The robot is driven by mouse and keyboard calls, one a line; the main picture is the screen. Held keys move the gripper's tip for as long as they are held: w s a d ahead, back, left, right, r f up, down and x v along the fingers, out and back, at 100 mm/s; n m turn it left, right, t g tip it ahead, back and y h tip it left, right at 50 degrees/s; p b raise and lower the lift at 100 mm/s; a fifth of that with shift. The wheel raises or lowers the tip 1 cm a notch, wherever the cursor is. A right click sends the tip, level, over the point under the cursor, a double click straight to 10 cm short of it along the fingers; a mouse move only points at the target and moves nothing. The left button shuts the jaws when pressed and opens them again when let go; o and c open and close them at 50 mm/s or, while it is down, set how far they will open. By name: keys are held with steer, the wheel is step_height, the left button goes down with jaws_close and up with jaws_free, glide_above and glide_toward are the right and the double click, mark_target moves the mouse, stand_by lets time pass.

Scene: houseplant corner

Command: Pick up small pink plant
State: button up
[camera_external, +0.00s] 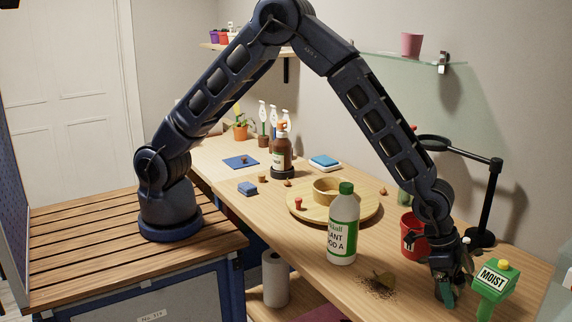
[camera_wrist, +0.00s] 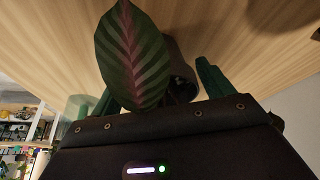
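The small pink plant shows in the wrist view as a dark green leaf (camera_wrist: 130,55) with a pink midrib and stripes, beside a small dark pot (camera_wrist: 181,82). My gripper (camera_external: 446,294) is low over the front right of the table in the external view, and its green fingertips hide the plant there. In the wrist view the fingers stand wide apart, one on each side of the plant, with the pot close to the right finger. The leaf covers part of the left finger and the pot's left side, so contact there cannot be seen.
A green MOIST meter (camera_external: 492,281) stands just right of my gripper. A red pot (camera_external: 411,240) and a black lamp (camera_external: 489,205) are behind it. A round wooden board (camera_external: 365,211) is farther back.

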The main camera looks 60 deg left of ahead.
steer(key=c, duration=0.8)
steer(key=shift+o, duration=0.2)
